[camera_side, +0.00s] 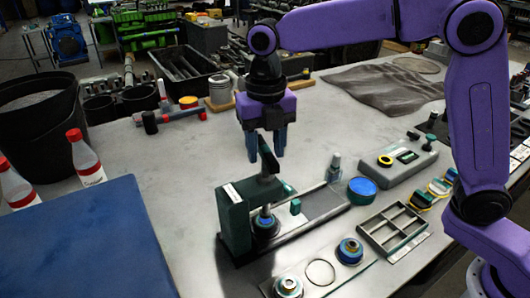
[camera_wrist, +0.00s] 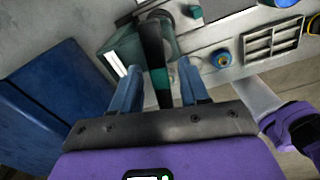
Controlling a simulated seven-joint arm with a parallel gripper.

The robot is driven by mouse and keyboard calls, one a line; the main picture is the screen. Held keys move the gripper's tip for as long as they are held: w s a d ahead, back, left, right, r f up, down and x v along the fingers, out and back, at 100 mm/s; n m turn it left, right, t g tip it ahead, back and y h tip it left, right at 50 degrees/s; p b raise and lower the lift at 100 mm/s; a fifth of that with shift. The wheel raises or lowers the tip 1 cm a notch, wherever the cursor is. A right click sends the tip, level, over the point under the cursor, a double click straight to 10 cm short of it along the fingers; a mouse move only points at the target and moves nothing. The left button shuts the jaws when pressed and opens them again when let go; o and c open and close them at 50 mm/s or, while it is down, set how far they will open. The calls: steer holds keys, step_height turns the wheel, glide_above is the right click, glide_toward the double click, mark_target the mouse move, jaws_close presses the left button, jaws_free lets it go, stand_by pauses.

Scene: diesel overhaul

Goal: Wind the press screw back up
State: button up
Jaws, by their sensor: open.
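The press is a dark green frame (camera_side: 235,222) on a grey bed, standing in the middle of the table. A dark lever handle with a teal band (camera_side: 270,163) rises at a tilt from its top, and the steel press screw (camera_side: 265,212) shows below the arm. My gripper (camera_side: 267,157) points down over the press, with its blue fingers apart. In the wrist view the handle (camera_wrist: 155,60) runs between the two fingers (camera_wrist: 158,88), with gaps visible on both sides. The press frame (camera_wrist: 118,48) shows behind it. Whether a finger touches the handle I cannot tell.
A blue mat or box (camera_side: 85,245) lies at the left front. A blue-topped round can (camera_side: 361,190), a grey divided tray (camera_side: 393,228) and ringed parts (camera_side: 350,250) stand to the right. Bottles (camera_side: 84,158) stand at the left. The table behind the press is mostly clear.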

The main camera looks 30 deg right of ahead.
steer(key=shift+r, duration=2.75)
step_height(320, 180, up, 2)
steer(key=n, duration=0.3)
steer(key=shift+r+n, duration=0.1)
steer(key=shift+n, duration=0.3)
step_height(320, 180, down, 5)
steer(key=shift+r, duration=0.2)
steer(key=m, duration=0.3)
steer(key=shift+r+m, duration=0.1)
steer(key=shift+m, duration=0.3)
steer(key=shift+f, duration=1.7)
